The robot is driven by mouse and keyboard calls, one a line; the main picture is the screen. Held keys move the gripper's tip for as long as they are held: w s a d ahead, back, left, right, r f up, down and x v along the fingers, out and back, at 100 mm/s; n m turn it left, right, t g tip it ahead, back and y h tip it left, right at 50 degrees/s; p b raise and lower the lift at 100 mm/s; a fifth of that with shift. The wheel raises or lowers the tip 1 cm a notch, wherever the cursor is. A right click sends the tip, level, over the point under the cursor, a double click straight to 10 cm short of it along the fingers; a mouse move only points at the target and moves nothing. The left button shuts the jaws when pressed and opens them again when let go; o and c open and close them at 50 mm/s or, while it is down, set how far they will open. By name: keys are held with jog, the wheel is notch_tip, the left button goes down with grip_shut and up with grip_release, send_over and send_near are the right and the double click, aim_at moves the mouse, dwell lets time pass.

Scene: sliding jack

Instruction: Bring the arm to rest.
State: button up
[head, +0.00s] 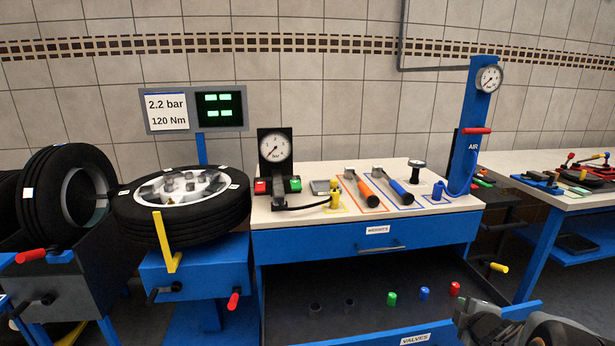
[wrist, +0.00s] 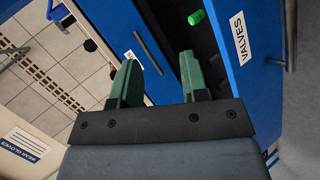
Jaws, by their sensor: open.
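My gripper (wrist: 160,75) shows in the wrist view with its two green fingers apart and nothing between them. Beyond the fingers are the blue front of the workbench and the open drawer labelled VALVES (wrist: 240,38). A green cap (wrist: 196,17) lies in that drawer, past the right finger and apart from it. In the head view, grey and black parts of my arm (head: 535,330) reach into the lower right corner, by the right end of the open drawer. The fingertips cannot be made out there.
The VALVES drawer (head: 415,338) stands pulled out, holding green (head: 392,298), blue (head: 424,293) and red (head: 455,288) caps and two dark ones. The bench top (head: 310,222) holds a gauge and tools. A wheel (head: 182,205) lies at left. A second table (head: 560,195) stands right.

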jog(key=s+a+r+m+g+h+p, duration=0.15)
jog(key=a+r+m+p, duration=0.4)
jog(key=r, duration=0.65)
jog(key=s+a+r+m+g+y+p, duration=0.2)
jog(key=s+a+r+m+g+p, duration=0.1)
jog(key=a, duration=0.5)
jog(key=s+a+r+m+g+y+p, duration=0.2)
jog(key=s+a+r+m+p, duration=0.3)
jog(key=s+a, duration=0.3)
jog(key=shift+s+a+r+g+p, duration=0.25)
jog(key=shift+a+r+g+p, duration=0.25)
jog(key=shift+a+g, duration=0.15)
jog(key=shift+d, duration=0.1)
